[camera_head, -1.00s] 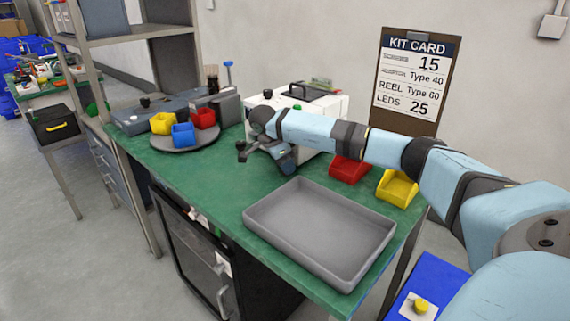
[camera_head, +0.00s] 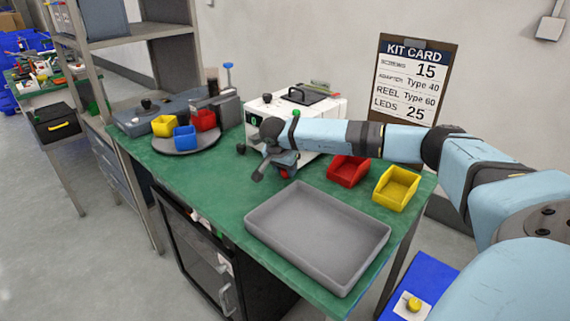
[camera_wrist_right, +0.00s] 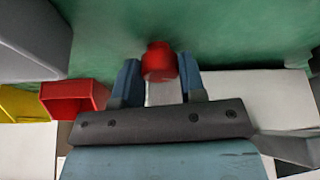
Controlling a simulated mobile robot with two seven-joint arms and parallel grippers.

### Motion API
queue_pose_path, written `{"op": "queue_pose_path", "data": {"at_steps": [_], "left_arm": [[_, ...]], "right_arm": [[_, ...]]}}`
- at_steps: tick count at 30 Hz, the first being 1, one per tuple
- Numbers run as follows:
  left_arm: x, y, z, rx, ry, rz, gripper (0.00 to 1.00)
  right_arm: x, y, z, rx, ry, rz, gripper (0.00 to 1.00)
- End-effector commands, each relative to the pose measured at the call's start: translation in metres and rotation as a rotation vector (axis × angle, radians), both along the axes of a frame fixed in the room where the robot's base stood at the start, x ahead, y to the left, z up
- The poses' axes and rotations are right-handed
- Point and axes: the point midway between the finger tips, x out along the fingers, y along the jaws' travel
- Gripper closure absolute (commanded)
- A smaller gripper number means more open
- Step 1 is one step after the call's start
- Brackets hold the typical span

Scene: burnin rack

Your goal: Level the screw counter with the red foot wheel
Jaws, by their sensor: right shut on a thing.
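The screw counter appears to be the white box-shaped machine (camera_head: 332,108) with a black handle on top, standing at the back of the green bench; the right arm hides part of its front. My right gripper (camera_head: 284,172) is low at its front. In the right wrist view, the red foot wheel (camera_wrist_right: 158,62) sits between the two blue fingers of my right gripper (camera_wrist_right: 158,80), which is shut on it. In the head view the wheel is mostly hidden by the gripper. My left gripper is not in view.
A grey tray (camera_head: 318,235) lies at the bench's front. A red bin (camera_head: 347,171) and a yellow bin (camera_head: 397,188) stand right of the gripper. A round turntable (camera_head: 187,142) with small bins is at left. Bare bench lies between turntable and tray.

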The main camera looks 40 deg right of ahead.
Motion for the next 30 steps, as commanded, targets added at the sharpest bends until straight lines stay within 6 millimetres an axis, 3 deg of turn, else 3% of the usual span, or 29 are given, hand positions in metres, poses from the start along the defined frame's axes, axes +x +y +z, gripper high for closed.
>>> {"op": "queue_pose_path", "data": {"at_steps": [15,30], "left_arm": [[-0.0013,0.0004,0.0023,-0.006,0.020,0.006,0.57],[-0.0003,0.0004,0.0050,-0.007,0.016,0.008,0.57]], "right_arm": [[-0.0022,-0.0003,0.0002,0.001,0.000,0.345,0.86],[-0.0025,-0.0003,-0.0007,0.002,0.001,0.413,0.86]]}}
